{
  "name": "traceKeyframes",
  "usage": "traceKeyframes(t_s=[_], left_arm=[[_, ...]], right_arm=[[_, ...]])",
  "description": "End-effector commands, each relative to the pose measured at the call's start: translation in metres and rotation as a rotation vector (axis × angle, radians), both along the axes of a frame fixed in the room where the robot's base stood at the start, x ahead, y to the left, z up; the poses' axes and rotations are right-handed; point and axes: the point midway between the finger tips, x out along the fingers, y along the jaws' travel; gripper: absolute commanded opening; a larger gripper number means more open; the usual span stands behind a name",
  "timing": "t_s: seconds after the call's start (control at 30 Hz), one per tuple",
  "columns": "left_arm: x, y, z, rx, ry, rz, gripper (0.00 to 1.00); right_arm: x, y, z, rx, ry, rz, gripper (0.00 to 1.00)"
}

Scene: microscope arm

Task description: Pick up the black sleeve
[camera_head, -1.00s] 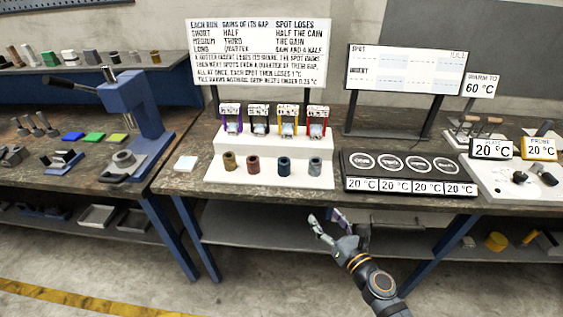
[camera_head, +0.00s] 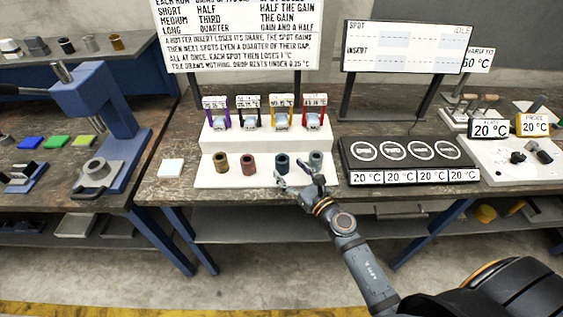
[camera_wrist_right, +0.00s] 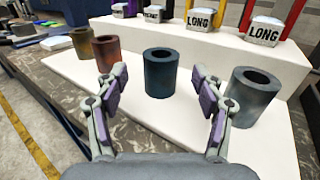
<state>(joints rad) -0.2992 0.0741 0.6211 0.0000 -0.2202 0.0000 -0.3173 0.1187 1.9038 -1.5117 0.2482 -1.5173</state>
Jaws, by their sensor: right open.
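Several hollow cylindrical sleeves stand upright on the white stepped stand's lower step. The darkest is a dark blue-black sleeve (camera_head: 282,162), third from the left. It also shows in the right wrist view (camera_wrist_right: 160,74), centred between the fingers of my right gripper (camera_wrist_right: 159,88). My right gripper (camera_head: 299,181) is open and empty, low in front of the stand; no finger visibly touches the sleeve. A grey sleeve (camera_head: 316,161) stands to its right, and reddish (camera_head: 249,164) and brass-coloured (camera_head: 221,162) ones to its left. My left gripper is out of view.
On the upper step (camera_head: 205,138) stand purple, black, yellow and red frames with labelled blocks. A black heater plate (camera_head: 352,160) with round spots lies right of the stand. A blue press (camera_head: 108,100) stands at left. A white pad (camera_head: 171,168) lies left of the stand.

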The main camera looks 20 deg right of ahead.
Motion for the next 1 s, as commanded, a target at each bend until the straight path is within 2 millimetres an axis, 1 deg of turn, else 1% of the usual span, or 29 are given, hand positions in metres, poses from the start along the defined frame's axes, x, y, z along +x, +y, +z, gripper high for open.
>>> traceKeyframes(t_s=[0.03, 0.1, 0.13, 0.2, 0.3, 0.4, 0.57, 0.67, 1.0], left_arm=[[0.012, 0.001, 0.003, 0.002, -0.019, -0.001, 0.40], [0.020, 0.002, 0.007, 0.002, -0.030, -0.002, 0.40], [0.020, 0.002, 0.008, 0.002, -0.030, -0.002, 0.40], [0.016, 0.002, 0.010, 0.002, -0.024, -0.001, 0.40], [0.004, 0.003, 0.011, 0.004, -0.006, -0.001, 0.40], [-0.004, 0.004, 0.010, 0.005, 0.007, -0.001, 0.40], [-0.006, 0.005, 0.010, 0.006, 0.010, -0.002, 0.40], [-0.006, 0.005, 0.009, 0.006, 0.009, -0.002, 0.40], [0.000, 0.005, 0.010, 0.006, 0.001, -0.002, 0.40]], right_arm=[[0.004, 0.001, 0.000, 0.002, 0.000, -0.001, 0.69], [0.016, 0.004, 0.000, 0.004, -0.001, 0.000, 0.69], [0.021, 0.005, -0.001, 0.003, -0.001, 0.000, 0.69], [0.033, 0.008, -0.002, 0.005, -0.002, -0.001, 0.69], [0.045, 0.012, -0.003, 0.002, 0.000, -0.001, 0.69], [0.050, 0.013, -0.004, 0.002, 0.000, 0.000, 0.69], [0.049, 0.013, -0.005, 0.002, 0.001, 0.000, 0.69], [0.049, 0.013, -0.005, 0.002, 0.001, 0.000, 0.58], [0.049, 0.013, -0.005, 0.002, 0.001, 0.000, 0.12]])
